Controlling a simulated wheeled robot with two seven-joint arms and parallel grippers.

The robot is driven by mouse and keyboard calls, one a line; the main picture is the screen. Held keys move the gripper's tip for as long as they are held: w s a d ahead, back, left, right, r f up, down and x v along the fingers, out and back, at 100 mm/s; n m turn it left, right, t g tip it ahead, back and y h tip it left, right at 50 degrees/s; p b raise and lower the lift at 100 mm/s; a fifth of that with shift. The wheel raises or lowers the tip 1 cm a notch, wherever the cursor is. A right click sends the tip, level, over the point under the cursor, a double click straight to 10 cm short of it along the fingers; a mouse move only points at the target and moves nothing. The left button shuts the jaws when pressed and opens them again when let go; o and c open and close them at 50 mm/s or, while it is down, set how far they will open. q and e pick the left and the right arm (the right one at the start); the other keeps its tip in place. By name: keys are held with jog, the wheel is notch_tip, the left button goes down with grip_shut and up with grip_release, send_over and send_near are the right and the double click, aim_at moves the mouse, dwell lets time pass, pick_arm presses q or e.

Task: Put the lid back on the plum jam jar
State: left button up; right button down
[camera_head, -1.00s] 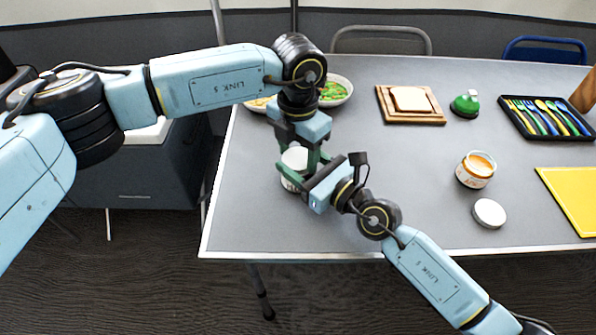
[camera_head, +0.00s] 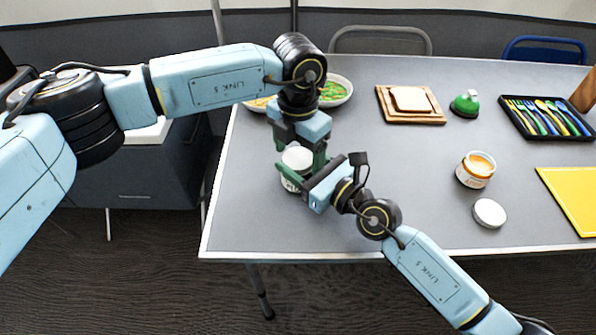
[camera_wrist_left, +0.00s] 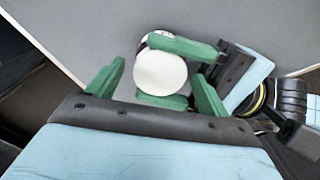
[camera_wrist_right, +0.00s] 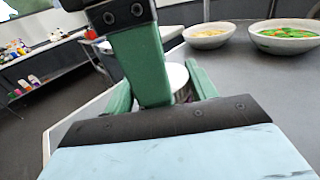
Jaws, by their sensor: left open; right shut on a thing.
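A jar (camera_head: 291,183) with a white lid (camera_head: 298,158) on its top stands near the table's left front; its label is mostly hidden. My right gripper (camera_head: 297,183) is shut on the jar's body from the right side. My left gripper (camera_head: 300,165) points down over the jar and is open, with its fingers apart on either side of the lid. In the left wrist view the round white lid (camera_wrist_left: 160,72) lies between the open left fingers (camera_wrist_left: 160,85), with a gap on both sides. The right wrist view shows the jar (camera_wrist_right: 180,82) partly hidden behind a green finger.
An open jar with orange contents (camera_head: 476,169) and a loose white lid (camera_head: 489,213) stand at the right. Bowls (camera_head: 335,91), a bread board (camera_head: 411,118), a green object (camera_head: 465,103), a cutlery tray (camera_head: 547,118) and a yellow board (camera_head: 570,199) lie farther out. The table's middle is clear.

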pick_arm(q)
jog(key=shift+r, duration=2.25)
jog(key=shift+o, duration=0.4)
jog(key=o, duration=0.4)
notch_tip(320, 180, up, 12)
jog(key=shift+r, duration=0.1)
pick_arm(e)
jog(key=shift+c, duration=2)
grip_release()
